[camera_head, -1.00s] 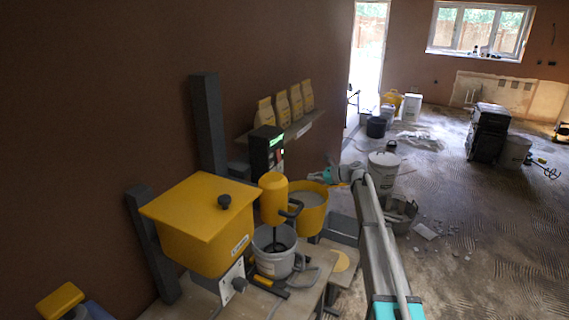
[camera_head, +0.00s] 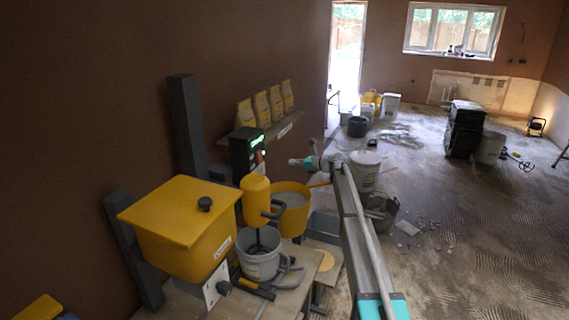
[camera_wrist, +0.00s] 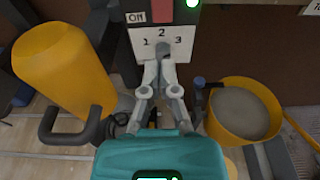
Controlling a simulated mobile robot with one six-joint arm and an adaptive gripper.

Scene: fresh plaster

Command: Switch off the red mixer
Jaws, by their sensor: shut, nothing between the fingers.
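No mixer with a red body shows. A yellow mixer (camera_head: 256,200) stands with its paddle in a grey bucket (camera_head: 260,262), and its yellow body (camera_wrist: 64,68) fills the left of the wrist view. Behind it is a dark control box (camera_head: 244,152) with a lit green display.
A yellow tub (camera_head: 291,205) of grey material stands right of the mixer. A yellow lidded hopper (camera_head: 185,225) is at the left of the bench (camera_head: 285,298). Yellow bags (camera_head: 262,108) stand on a wall shelf. The floor to the right is largely open.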

